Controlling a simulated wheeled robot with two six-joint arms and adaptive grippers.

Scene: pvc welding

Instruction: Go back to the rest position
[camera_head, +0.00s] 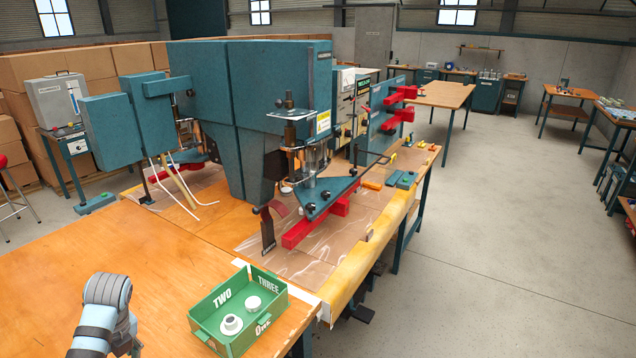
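One of my arms (107,300), grey and blue, shows at the lower left, over the front of the wooden table; I take it for the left arm. It bends downward at its top. A small dark part beside it at the picture's bottom edge may belong to the gripper, but its fingers are not clearly visible. I see nothing held there. My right gripper is out of view. A green box (207,331) marked ONE, TWO and THREE stands on the table to the right of the arm, apart from it. It holds a white ring-shaped part (231,324) and a white disc-like part (253,302).
The large blue welding machine (250,95) with red clamps stands on the table (120,255) behind the box. Cardboard boxes (60,70) are stacked at the back left. The table between arm and machine is clear. Open floor (480,260) lies to the right; workbenches stand behind.

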